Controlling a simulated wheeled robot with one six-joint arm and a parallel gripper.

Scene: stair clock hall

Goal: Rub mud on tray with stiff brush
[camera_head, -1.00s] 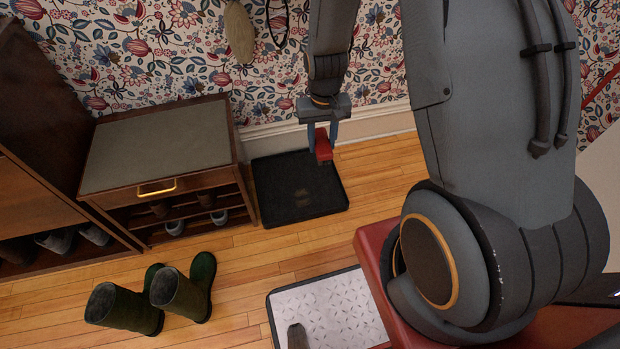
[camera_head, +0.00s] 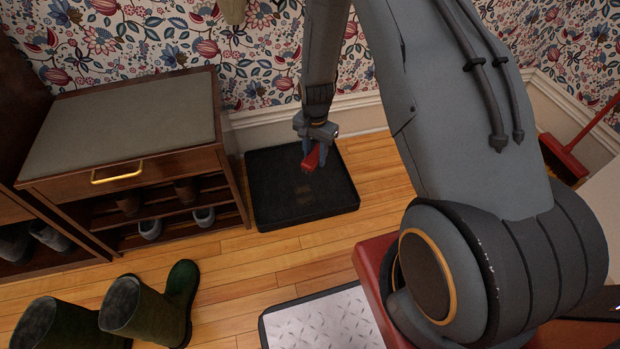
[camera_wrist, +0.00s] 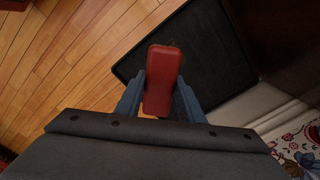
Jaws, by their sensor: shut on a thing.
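A black tray (camera_head: 263,203) with a low rim lies on the wooden floor against the wall. A faint brown mud patch (camera_head: 304,190) shows near its middle. My gripper (camera_head: 312,152) is over the back right part of the tray, pointing down. It is shut on a red brush (camera_head: 312,158). In the wrist view the brush's red back (camera_wrist: 162,80) lies between the two fingers, above the tray (camera_wrist: 212,60). The bristles are mostly hidden under the back, and I cannot tell whether they touch the tray.
A shoe bench (camera_head: 130,130) with a grey top stands just left of the tray. Green boots (camera_head: 150,310) stand on the floor at front left. A light metal-patterned mat (camera_head: 325,325) lies in front.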

